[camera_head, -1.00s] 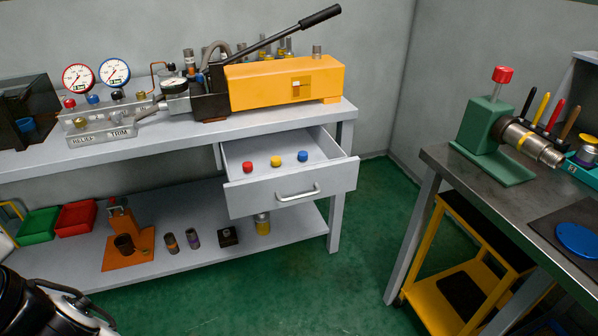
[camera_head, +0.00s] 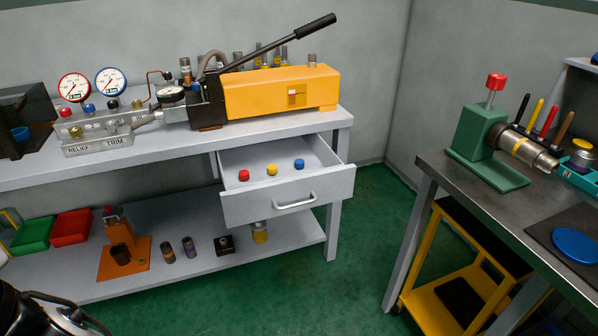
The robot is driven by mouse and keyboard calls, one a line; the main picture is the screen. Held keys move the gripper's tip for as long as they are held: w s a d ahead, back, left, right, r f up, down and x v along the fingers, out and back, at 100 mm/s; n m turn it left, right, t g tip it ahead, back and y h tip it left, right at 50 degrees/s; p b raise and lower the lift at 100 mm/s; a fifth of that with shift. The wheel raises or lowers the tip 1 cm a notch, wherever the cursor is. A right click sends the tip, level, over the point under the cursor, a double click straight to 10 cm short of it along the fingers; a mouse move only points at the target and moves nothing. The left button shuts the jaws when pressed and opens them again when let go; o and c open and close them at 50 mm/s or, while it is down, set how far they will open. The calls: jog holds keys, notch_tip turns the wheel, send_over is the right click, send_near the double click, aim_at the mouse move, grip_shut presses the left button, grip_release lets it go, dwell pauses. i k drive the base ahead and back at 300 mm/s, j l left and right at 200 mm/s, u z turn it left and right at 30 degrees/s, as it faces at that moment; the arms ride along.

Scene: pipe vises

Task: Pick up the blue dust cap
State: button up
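The blue dust cap (camera_head: 299,164) sits in the open drawer (camera_head: 330,187) under the left bench, at the right of a row of three small caps. The yellow cap (camera_head: 272,169) is in the middle and the red cap (camera_head: 243,175) is at the left. The drawer is pulled out and its inside is visible from above. A dark part of my arm shows at the lower left corner, well away from the drawer. My gripper's fingers cannot be made out.
The orange hand pump (camera_head: 280,90) stands on the bench top above the drawer, its black lever reaching up right. The lower shelf (camera_head: 205,261) holds bins and fittings. A second bench (camera_head: 480,195) with a green vise stands at right. Green floor lies clear between the benches.

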aim_at(299, 163)
jog(key=i+l+u, duration=0.15)
jog(key=i+u, duration=0.2)
jog(key=i+l+u, duration=0.7)
jog(key=i, duration=0.15)
